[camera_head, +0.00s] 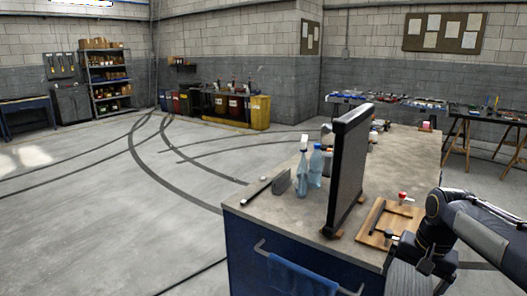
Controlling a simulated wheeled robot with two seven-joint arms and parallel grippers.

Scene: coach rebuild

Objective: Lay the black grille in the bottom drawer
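A tall black panel (347,172) stands upright on small wooden feet on the workbench top. It may be the black grille, but its face is too steeply angled to show any openings. A smaller dark piece (281,182) stands near the bench's left edge. The bench's blue front (245,262) shows a bar handle with a blue cloth; no open drawer shows. My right arm (440,222) comes in from the right and bends down beside the bench's right edge. Its dark hand (408,252) is apart from the panel, and its fingers cannot be made out. My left gripper is out of view.
Spray bottles (303,168) stand left of the panel. A wooden board (388,222) with a red-topped item (403,198) lies right of it. Open floor (120,215) lies left of the bench. Shelves (109,80), bins (260,112) and a trestle table (480,115) line the walls.

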